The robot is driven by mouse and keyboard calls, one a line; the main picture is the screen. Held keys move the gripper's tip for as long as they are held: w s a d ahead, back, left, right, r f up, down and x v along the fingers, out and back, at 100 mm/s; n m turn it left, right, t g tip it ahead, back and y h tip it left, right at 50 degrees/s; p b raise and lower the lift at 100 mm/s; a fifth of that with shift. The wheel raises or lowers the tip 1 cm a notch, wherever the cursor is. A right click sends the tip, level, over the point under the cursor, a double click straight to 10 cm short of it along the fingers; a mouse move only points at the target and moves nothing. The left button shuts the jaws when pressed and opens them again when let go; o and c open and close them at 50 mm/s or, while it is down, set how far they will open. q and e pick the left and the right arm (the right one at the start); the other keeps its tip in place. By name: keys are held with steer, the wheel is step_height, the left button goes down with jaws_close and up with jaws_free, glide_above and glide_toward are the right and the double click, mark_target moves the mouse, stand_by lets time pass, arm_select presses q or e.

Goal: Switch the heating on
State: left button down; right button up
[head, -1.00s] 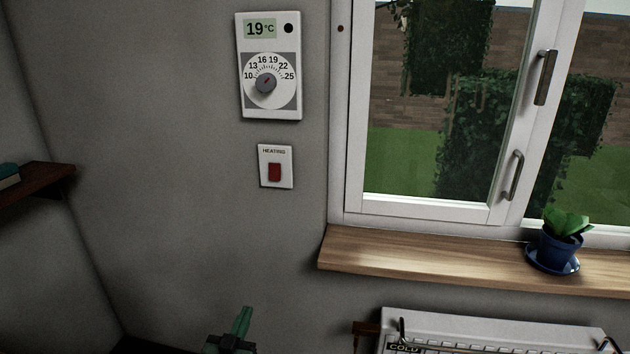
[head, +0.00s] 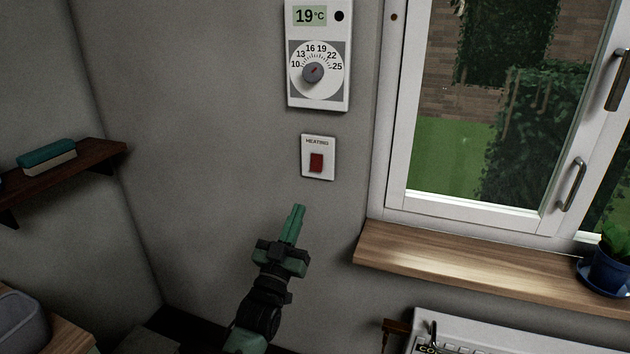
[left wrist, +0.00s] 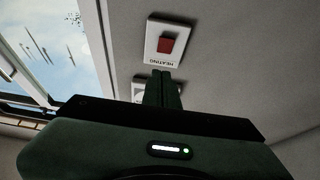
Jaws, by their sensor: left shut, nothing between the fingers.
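The heating switch (head: 317,163) is a red rocker on a white plate marked HEATING, on the grey wall below the thermostat (head: 317,73). The thermostat display reads 19°C, and its round dial has a grey knob. My left gripper (head: 298,210) has green fingers, shut and empty, pointing up just below and left of the switch plate. The fingertips look apart from the plate. In the left wrist view the red rocker (left wrist: 167,44) shows beyond the shut fingers (left wrist: 163,75), and the plate appears upside down. My right gripper is not in view.
A window (head: 490,215) and a wooden sill (head: 440,255) are to the right, with a blue plant pot (head: 608,270). A white radiator (head: 500,330) is below the sill. The wall around the switch is clear.

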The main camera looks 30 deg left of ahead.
arm_select(q)
steer(key=p, duration=0.3)
glide_toward(319, 168)
step_height(319, 168, up, 4)
steer(key=w, duration=0.1)
steer(key=shift+w+a+f, duration=0.2)
steer(key=shift+w, duration=0.45)
steer(key=shift+w+a+f, duration=0.2)
steer(key=shift+w+f, duration=0.05)
steer(key=shift+w, duration=0.45)
steer(key=shift+w+a+f, duration=0.2)
steer(key=shift+w, duration=0.45)
